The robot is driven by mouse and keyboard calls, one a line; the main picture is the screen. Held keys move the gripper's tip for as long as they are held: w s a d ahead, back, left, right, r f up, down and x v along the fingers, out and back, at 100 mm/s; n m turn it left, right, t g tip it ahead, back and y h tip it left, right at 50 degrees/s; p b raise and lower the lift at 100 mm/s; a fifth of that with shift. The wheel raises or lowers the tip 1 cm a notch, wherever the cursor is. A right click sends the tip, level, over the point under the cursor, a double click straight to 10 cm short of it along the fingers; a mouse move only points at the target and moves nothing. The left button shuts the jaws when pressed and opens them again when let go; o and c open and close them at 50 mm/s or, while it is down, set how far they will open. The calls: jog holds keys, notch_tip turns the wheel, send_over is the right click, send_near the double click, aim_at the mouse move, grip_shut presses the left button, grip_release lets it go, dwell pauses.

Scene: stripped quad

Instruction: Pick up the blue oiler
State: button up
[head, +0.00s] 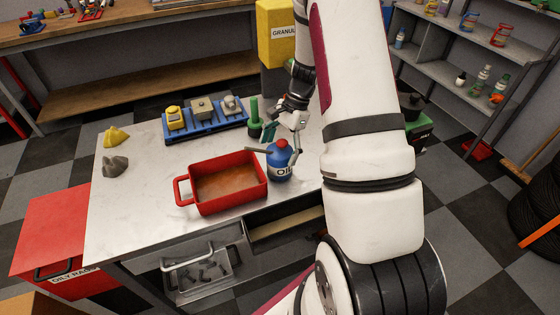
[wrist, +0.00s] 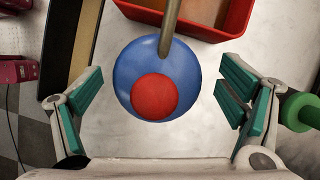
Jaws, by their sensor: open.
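The blue oiler (head: 281,164) stands upright on the white table, just right of the red tray, with a dark label, a red cap on top and a thin spout pointing left. In the wrist view the oiler (wrist: 128,75) is seen from above as a blue round body with a red cap, its spout running up over the tray's rim. My gripper (head: 293,132) is above the oiler in the head view. In the wrist view my gripper (wrist: 160,95) is open, its green-padded fingers apart on the left and right of the oiler, with nothing held.
The red tray (head: 181,190) with brown liquid sits beside the oiler. A green object (head: 254,118) stands close behind it and appears near the right finger in the wrist view (wrist: 298,110). A blue parts tray (head: 205,133) is farther back. The table's front edge is near.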

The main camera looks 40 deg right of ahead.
aim_at(276, 161)
jog(key=shift+p+x, duration=0.5)
jog(key=shift+x, duration=1.75)
jog(key=shift+s+d, duration=0.1)
jog(key=shift+d, duration=0.1)
jog(key=c, duration=1.6)
